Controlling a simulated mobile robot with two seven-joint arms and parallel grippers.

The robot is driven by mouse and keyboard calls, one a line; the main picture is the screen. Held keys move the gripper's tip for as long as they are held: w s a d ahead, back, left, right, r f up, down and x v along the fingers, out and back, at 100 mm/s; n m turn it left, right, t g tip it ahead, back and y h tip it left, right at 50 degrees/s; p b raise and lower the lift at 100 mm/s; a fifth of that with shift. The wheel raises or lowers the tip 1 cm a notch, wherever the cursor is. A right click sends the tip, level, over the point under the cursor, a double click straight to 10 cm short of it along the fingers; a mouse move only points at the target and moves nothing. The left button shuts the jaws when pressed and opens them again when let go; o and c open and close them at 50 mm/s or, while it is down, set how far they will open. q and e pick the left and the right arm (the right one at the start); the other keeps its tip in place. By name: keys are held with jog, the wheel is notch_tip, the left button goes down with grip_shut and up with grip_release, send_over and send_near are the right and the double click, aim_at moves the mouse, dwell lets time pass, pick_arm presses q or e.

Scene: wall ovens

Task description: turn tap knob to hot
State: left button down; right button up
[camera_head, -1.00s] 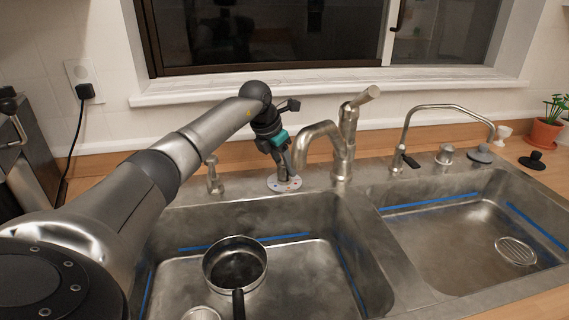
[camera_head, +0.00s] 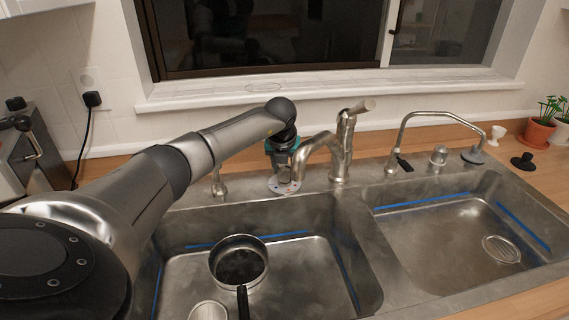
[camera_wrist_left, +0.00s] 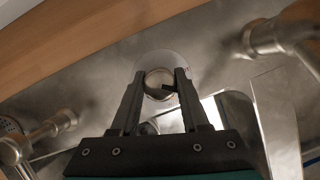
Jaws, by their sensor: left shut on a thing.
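The tap knob (camera_wrist_left: 158,78) is a small round metal knob on a pale disc in the left wrist view. In the head view, its disc (camera_head: 284,188) with small markings lies on the sink deck, left of the main faucet (camera_head: 341,150). My left gripper (camera_wrist_left: 160,73) points down at the knob, with one finger on each side, shut on it. In the head view the gripper (camera_head: 284,178) and wrist hide much of the knob. Which marking the knob points to cannot be told. My right gripper is out of view.
A pan (camera_head: 239,262) sits in the left sink basin. A small sprayer (camera_head: 217,182) stands left of the knob. A thin curved spout (camera_head: 403,135) and a stopper (camera_head: 522,161) are to the right. The window sill (camera_head: 300,92) is behind.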

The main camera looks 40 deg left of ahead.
pick_arm(q)
jog(key=shift+n, duration=0.6)
jog(key=shift+c, duration=2)
grip_release()
jog(key=shift+r, duration=0.1)
jog(key=p+v, duration=0.1)
jog(key=v, duration=1.4)
jog(key=shift+d+p, duration=0.25)
jog(key=shift+p, duration=0.15)
